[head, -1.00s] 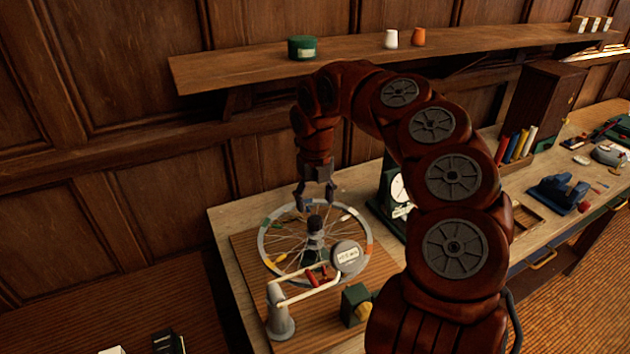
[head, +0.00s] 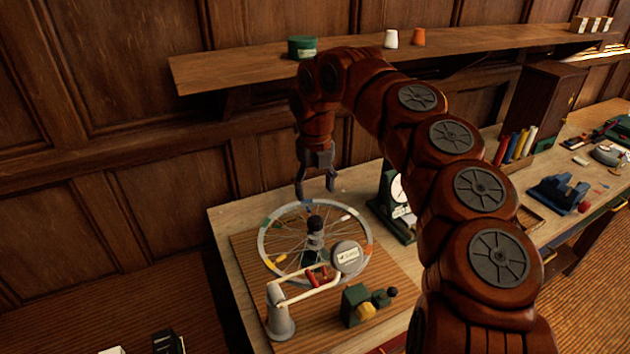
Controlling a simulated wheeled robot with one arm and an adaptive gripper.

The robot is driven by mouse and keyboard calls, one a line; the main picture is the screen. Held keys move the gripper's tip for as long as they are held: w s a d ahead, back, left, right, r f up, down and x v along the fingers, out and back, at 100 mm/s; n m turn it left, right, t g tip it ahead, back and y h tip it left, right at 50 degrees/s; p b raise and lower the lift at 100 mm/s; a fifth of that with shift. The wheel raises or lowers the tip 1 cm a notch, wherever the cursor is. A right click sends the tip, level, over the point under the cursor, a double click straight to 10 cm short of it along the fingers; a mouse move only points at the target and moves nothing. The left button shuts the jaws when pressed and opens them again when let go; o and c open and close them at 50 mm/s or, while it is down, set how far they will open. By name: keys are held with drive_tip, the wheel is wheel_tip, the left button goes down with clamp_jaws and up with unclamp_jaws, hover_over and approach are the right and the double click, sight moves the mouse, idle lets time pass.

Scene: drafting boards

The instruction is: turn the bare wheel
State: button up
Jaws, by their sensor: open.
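The bare wheel (head: 262,232) is a spoked ring with no tyre, lying nearly flat on a dark central hub post (head: 315,236) over a wooden board. Its pale rim carries coloured patches, including green, orange and yellow ones. My gripper (head: 316,196) hangs pointing down over the far part of the rim, its two dark fingers spread and empty. I cannot tell whether the fingertips touch the rim; they appear just above or behind it.
A grey post with a pale arm (head: 281,316) and a round labelled head (head: 347,257) stands at the wheel's near side. A green block with a yellow knob (head: 356,304) sits front right. A dial scale (head: 397,198) stands right of the wheel. A shelf (head: 240,68) runs behind.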

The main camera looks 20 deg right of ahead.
drive_tip(key=shift+r, duration=0.8)
drive_tip(key=shift+r, duration=0.15)
